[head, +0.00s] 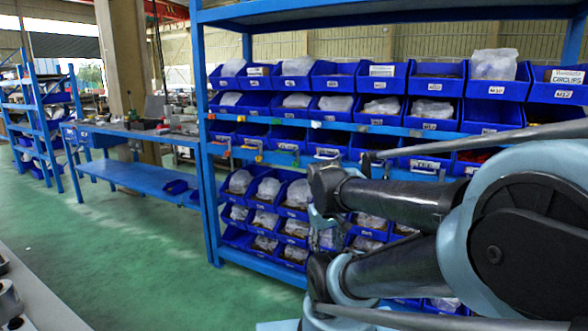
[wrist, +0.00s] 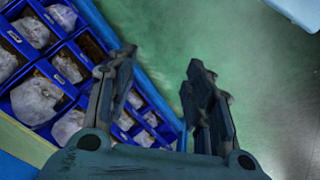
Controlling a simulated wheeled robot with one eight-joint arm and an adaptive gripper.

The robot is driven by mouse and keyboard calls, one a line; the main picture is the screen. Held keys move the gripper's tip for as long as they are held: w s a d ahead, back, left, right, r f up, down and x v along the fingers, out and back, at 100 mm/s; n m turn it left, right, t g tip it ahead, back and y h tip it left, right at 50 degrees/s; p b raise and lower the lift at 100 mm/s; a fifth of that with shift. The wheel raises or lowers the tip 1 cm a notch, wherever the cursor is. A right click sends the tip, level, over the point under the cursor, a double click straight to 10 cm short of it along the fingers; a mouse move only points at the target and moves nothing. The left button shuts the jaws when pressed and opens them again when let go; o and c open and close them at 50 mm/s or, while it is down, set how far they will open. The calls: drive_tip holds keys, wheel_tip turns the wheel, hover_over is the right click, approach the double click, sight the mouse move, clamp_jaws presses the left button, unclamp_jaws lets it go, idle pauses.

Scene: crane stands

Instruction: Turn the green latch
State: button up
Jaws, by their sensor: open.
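My gripper (wrist: 161,72) shows in the wrist view with its two dark fingers apart and nothing between them. It points over the green floor, beside the blue shelf edge and bins. I cannot make out a green latch in either view. Small coloured tags sit on the shelf edges in the head view, too small to tell apart. My arm fills the right of the head view and hides part of the rack.
A blue rack (head: 206,190) holds rows of blue bins with bagged parts; bins (wrist: 37,100) also show at left in the wrist view. A blue workbench (head: 140,178) stands left of the rack. A grey surface (head: 40,300) lies at lower left. The green floor (head: 130,255) between is clear.

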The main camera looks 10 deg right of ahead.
drive_tip(key=w+d+r+n+t+h, duration=0.1)
drive_tip(key=w+d+r+n+h, duration=0.15)
drive_tip(key=w, duration=0.35)
drive_tip(key=w+d+r+n+t+h, duration=0.1)
drive_tip(key=w+r+n, duration=0.1)
drive_tip(key=w+n, duration=0.35)
drive_tip(key=n+t+h, duration=0.6)
drive_tip(key=n+t, duration=0.4)
drive_tip(key=n, duration=0.6)
approach(294, 165)
drive_tip(key=x, duration=1)
drive_tip(key=shift+w+d, duration=0.1)
drive_tip(key=shift+d, duration=0.1)
drive_tip(key=c, duration=1.1)
